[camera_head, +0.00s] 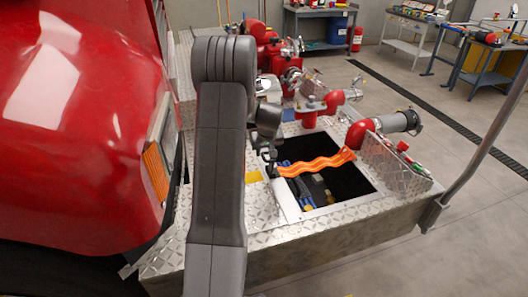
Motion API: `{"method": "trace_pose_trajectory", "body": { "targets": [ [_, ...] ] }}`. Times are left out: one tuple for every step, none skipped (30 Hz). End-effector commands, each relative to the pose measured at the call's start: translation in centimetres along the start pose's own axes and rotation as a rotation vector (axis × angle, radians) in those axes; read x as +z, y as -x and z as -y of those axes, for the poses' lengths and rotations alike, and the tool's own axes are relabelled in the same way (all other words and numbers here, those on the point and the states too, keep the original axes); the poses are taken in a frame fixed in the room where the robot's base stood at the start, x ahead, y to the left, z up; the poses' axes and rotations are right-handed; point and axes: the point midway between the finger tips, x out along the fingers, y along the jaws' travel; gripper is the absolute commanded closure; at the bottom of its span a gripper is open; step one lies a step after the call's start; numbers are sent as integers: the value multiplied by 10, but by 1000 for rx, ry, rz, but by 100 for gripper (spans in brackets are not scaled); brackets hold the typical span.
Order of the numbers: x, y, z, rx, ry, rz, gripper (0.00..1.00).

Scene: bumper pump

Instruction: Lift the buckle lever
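An orange strap (316,165) runs in a wavy line across the dark opening in the bumper deck, right of my arm. My gripper (269,158) is at the strap's left end, by the opening's left edge, pointing down. A small dark part shows there beside the fingers. I cannot tell the buckle lever apart from the gripper, or whether they touch. The gripper's fingers are dark and small in this view, so their opening is not clear. My forearm covers the deck left of the gripper.
The opening (345,180) holds blue and yellow items. Red pump fittings (310,108) stand behind it, and a red elbow with a grey hose end (398,122) at right. The red truck body (80,110) rises at left. A metal pole (480,150) stands at right.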

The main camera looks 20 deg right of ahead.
Motion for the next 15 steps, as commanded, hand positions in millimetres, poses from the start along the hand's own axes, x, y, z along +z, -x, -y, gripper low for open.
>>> {"method": "trace_pose_trajectory", "body": {
  "targets": [
    [0, -6, 0, -1, 0, 1, 67],
    [0, -9, 0, -1, 0, 2, 67],
    [0, -13, 0, -1, 0, 1, 67],
    [0, -15, 0, -1, 0, 1, 67],
    [0, -17, 0, 0, 0, 0, 67],
    [0, -19, 0, 0, 0, 0, 67],
    [0, -20, 0, 0, 0, 0, 67],
    [0, -22, 0, 0, 0, 0, 67],
    [0, -23, 0, 0, 0, 0, 67],
    [0, -23, 0, 0, 0, 0, 67],
    [0, -23, 0, 0, -1, 0, 67],
    [0, -24, 0, 0, -1, 0, 67],
    [0, -24, 0, 0, -1, 0, 67],
    [0, -23, 0, 0, -1, 0, 67],
    [0, -23, 0, 0, -1, 0, 67]
  ]
}}
